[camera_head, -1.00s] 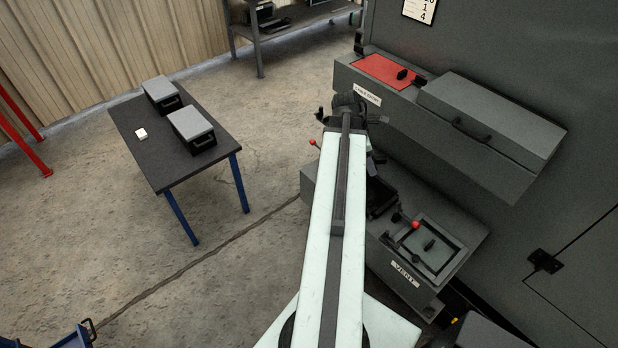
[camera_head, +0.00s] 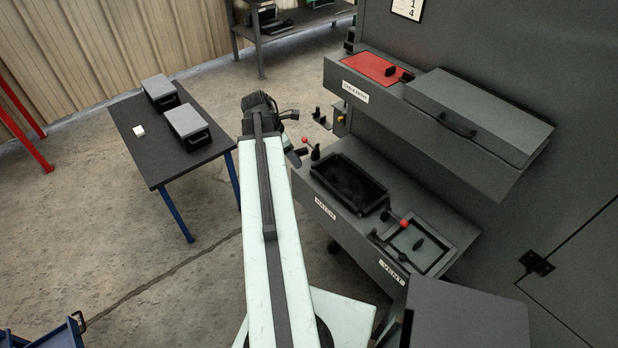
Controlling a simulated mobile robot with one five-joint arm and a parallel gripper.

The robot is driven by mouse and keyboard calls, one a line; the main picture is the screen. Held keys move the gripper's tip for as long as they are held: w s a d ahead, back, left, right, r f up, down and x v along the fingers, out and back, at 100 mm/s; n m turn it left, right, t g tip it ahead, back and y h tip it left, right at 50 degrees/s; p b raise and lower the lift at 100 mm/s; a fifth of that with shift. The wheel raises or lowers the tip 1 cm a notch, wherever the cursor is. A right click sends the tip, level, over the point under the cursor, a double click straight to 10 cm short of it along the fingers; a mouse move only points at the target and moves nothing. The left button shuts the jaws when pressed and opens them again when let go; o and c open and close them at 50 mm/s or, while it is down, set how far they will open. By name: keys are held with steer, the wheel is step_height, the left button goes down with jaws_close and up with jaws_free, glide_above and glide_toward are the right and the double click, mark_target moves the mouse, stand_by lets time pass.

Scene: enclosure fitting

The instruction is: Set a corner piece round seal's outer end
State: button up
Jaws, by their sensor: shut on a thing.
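My gripper (camera_head: 294,157) is at the far end of my pale arm, largely hidden behind the arm and its dark wrist. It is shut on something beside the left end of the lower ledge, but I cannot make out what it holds. No corner piece can be picked out. A black-rimmed rectangular opening (camera_head: 372,200) lies in the lower ledge, right of my gripper and apart from it. I cannot tell whether its dark rim is the seal.
A lever with a red knob (camera_head: 404,223) stands by the vent hatch (camera_head: 442,262). An upper ledge (camera_head: 440,160) with a red panel (camera_head: 374,66) overhangs the lower one. A dark table (camera_head: 150,170) with two grey-lidded boxes stands left. Floor between is clear.

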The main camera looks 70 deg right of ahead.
steer(key=w+d+f+n+h+b, duration=0.1)
steer(key=w+d+f+n+b, duration=0.15)
steer(key=w+f+b, duration=0.45)
steer(key=w+d+f+n+b, duration=0.1)
steer(key=w+d+f+b, duration=0.3)
steer(key=w+f+b, duration=0.35)
glide_above(305, 176)
steer(key=w+a, duration=0.1)
steer(key=f, duration=0.2)
step_height(305, 176, down, 4)
steer(key=b, duration=0.3)
steer(key=shift+s+r+t, duration=0.1)
steer(key=shift+r+t, duration=0.1)
steer(key=shift+t, duration=0.2)
steer(key=shift+r, duration=0.25)
steer(key=shift+f, duration=0.15)
steer(key=o, duration=1.4)
steer(key=shift+o, duration=0.2)
